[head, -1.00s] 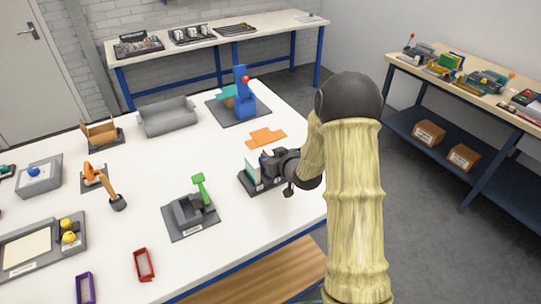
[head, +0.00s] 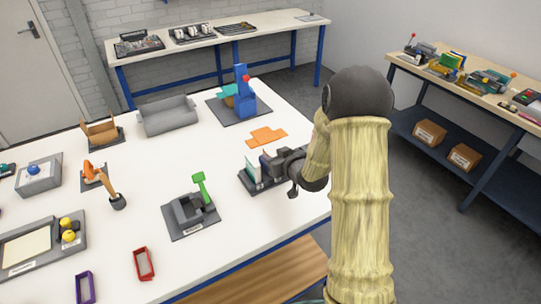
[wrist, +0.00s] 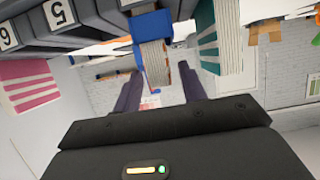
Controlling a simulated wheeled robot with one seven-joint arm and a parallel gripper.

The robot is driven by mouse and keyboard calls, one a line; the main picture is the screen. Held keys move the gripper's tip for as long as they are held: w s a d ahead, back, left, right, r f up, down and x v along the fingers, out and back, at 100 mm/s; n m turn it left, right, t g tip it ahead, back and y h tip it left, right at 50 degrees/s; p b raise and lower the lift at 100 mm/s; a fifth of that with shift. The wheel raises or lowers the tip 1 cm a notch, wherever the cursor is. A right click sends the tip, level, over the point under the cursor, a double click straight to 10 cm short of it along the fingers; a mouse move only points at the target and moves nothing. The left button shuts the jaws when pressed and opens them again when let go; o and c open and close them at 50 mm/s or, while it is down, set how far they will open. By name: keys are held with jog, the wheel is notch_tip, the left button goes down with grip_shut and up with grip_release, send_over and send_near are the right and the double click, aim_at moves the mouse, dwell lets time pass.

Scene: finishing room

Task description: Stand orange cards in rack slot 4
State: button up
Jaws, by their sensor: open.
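The orange cards (head: 266,136) lie flat, spread on the white table behind the rack. The rack (head: 257,187) stands near the table's right edge, with pale and teal cards (head: 253,168) upright in it. My gripper (head: 277,165) is beside the rack's right part and hides some of it. Labels 5 and 6 show on the rack (wrist: 60,12); pink cards (wrist: 28,85) are at left, a blue stack (wrist: 152,25) ahead, teal cards (wrist: 206,38) at right. I cannot read label 4.
A blue tool with a red knob (head: 242,92) stands behind the orange cards. A grey tray (head: 168,116) is at the back. A grey fixture with a green lever (head: 190,212) is left of the rack. Free table lies between them.

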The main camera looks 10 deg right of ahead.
jog(key=b+v, duration=0.1)
jog(key=v, duration=0.9)
jog(key=s+a+m+g+h, duration=0.1)
jog(key=s+g+h, duration=0.1)
jog(key=s+g, duration=0.3)
jog(key=s+a+f+m+g+h, duration=0.1)
jog(key=s+g, duration=0.4)
jog(key=s, duration=0.9)
jog(key=shift+a+f+m+h, duration=0.2)
jog(key=shift+a+m+h, duration=0.4)
jog(key=shift+a+m, duration=0.2)
jog(key=shift+s+r, duration=0.1)
jog(key=shift+r, duration=0.05)
notch_tip(320, 180, up, 3)
jog(key=p, duration=0.3)
jog(key=shift+r+p, duration=0.2)
jog(key=shift+p, duration=0.15)
